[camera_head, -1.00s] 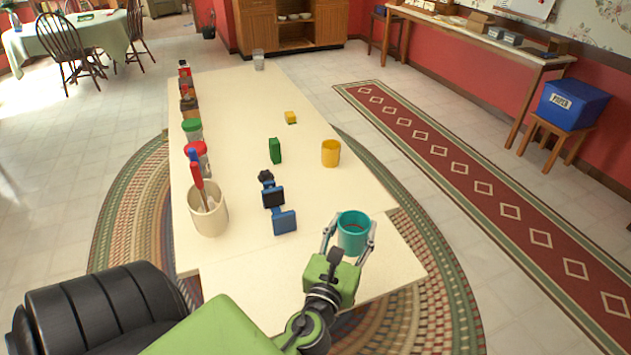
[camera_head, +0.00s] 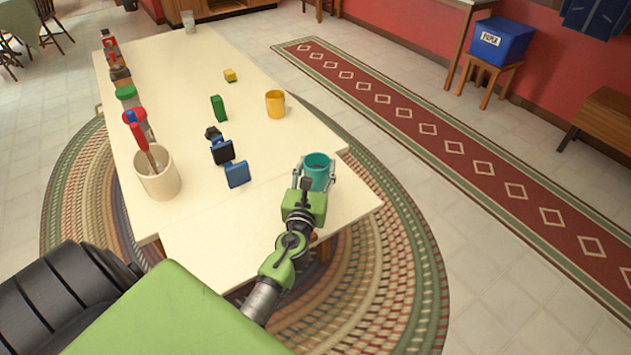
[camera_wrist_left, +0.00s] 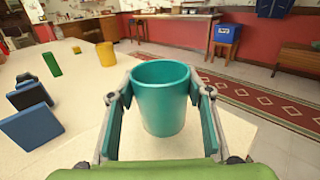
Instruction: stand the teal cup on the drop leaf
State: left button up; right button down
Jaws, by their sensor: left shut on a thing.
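The teal cup (camera_head: 318,168) is upright, with its open rim facing up. My left gripper (camera_head: 317,182) is shut on it, one finger on each side. In the left wrist view the cup (camera_wrist_left: 161,100) sits between the two finger pads. The drop leaf (camera_head: 225,240) is the cream panel at the near end of the table, raised level with the top. The cup is over the far right part of the leaf, close to the seam. I cannot tell whether its base touches the surface. My right gripper is not in view.
On the main tabletop (camera_head: 190,105) stand a yellow cup (camera_head: 275,104), a green block (camera_head: 218,108), blue pieces (camera_head: 237,174) and a utensil crock (camera_head: 157,176). Several jars line the left edge. The near part of the leaf is clear.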

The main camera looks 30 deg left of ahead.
aim_at(316, 180)
pick_arm(q)
jog(key=shift+w+a+f, duration=0.15)
jog(key=shift+w+f, duration=0.05)
jog(key=shift+f, duration=0.1)
jog(key=f+b, duration=0.1)
jog(key=f, duration=0.1)
jog(key=f+b, duration=0.1)
jog(key=shift+w+a+f+b, duration=0.1)
jog(key=shift+w+a+b, duration=0.15)
jog(key=shift+b, duration=0.05)
jog(key=shift+f, duration=0.3)
jog(key=shift+f+b, duration=0.45)
jog(key=shift+b, duration=0.15)
jog(key=shift+s+f, duration=0.1)
jog(key=shift+f, duration=0.05)
